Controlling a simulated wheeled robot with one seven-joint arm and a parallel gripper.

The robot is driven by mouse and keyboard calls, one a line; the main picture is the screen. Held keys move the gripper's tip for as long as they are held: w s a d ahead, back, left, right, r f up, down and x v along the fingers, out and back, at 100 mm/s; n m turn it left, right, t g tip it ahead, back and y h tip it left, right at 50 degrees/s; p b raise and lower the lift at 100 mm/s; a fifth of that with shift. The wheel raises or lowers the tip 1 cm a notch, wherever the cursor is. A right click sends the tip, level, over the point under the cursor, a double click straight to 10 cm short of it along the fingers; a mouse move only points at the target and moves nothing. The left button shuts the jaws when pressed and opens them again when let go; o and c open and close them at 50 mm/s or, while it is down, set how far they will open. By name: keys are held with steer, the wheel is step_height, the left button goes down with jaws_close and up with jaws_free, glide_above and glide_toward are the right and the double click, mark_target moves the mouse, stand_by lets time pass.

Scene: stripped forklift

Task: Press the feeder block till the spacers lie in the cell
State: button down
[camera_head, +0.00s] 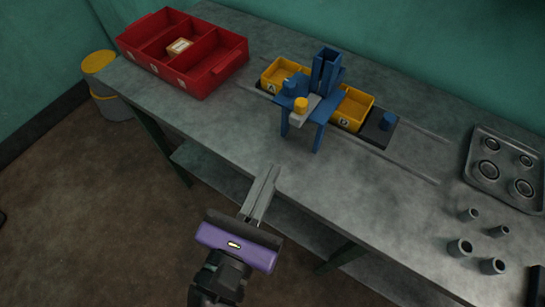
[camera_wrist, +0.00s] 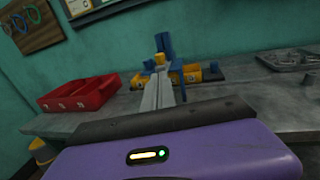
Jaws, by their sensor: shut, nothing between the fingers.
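The blue feeder stand (camera_head: 325,75) rises over a dark sled on the table, with an upright blue hopper. A grey block with a yellow cap (camera_head: 301,105) sits on its near side. Two yellow bins sit on the sled, one left (camera_head: 280,72) and one right (camera_head: 352,108); their insides are mostly hidden. I cannot see any spacers in the hopper or bins. My gripper (camera_head: 270,172) is shut and empty at the table's front edge, apart from the feeder. In the wrist view the fingers (camera_wrist: 162,80) point toward the feeder (camera_wrist: 163,45).
A red tray (camera_head: 200,75) with a small box (camera_head: 179,47) inside stands at the back left. Several grey sleeves (camera_head: 460,248) and a metal tray (camera_head: 485,193) of rings are at the right. A blue knob (camera_head: 387,120) is on the sled's right end. The table before the feeder is clear.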

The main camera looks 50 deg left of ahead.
mark_target(299, 110)
steer(key=p+x, duration=0.1)
steer(key=x, duration=1.1)
